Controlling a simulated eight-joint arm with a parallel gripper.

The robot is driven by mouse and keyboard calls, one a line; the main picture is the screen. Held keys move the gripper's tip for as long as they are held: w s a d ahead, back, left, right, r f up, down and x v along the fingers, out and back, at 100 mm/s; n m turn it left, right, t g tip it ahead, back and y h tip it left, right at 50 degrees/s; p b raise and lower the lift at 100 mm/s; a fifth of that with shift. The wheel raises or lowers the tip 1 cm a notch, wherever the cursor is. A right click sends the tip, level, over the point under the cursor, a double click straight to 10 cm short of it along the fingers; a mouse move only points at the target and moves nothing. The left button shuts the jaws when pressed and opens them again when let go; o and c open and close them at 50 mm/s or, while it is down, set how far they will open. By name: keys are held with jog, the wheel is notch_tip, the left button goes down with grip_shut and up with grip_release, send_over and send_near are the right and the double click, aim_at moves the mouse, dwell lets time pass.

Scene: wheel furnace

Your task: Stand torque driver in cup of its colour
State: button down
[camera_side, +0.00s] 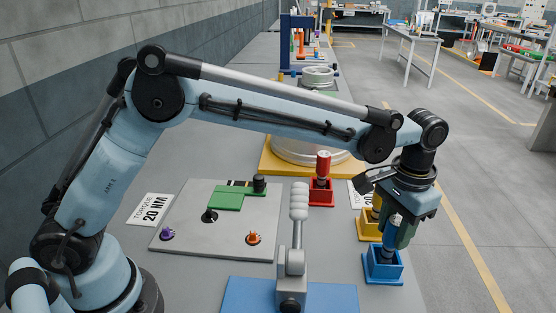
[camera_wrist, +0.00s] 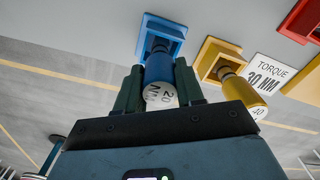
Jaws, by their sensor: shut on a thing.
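My gripper (camera_side: 399,232) is shut on the blue torque driver (camera_side: 395,221), whose white end cap reads 20 NM in the wrist view (camera_wrist: 160,95). The driver's lower end points down into the blue cup (camera_side: 383,276), which stands near the right edge of the table. In the wrist view the driver's tip is at the mouth of the blue cup (camera_wrist: 150,40); how deep it sits is hidden. A yellow driver (camera_wrist: 236,84) stands in the yellow cup (camera_wrist: 209,57). A red driver (camera_side: 323,163) stands upright in the red cup (camera_side: 321,195).
The yellow cup (camera_side: 368,230) is close behind the blue one. A grey lever clamp (camera_side: 297,240) on a blue base (camera_side: 245,293) stands left of the cups. A grey plate (camera_side: 180,242) with small parts lies farther left. A metal wheel (camera_side: 300,150) is behind.

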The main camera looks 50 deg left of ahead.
jog(key=c, duration=0.6)
grip_release()
notch_tip(320, 180, up, 11)
jog(key=shift+r, duration=0.2)
jog(key=s+a+r+n+t+h, duration=0.15)
jog(key=s+a+t, duration=0.3)
jog(key=a, duration=0.95)
jog(key=s+a+f+t, duration=0.1)
jog(key=s+a+f, duration=0.1)
jog(key=s+a, duration=0.1)
jog(key=s+a+f+n+y, duration=0.1)
jog(key=s+a+f, duration=0.2)
jog(key=s, duration=0.1)
jog(key=s+a+f+n+t, duration=0.1)
jog(key=s+a+f, duration=0.2)
jog(key=s, duration=0.1)
jog(key=shift+a+t+y, duration=0.15)
jog(key=shift+t+y, duration=0.1)
jog(key=shift+t, duration=0.1)
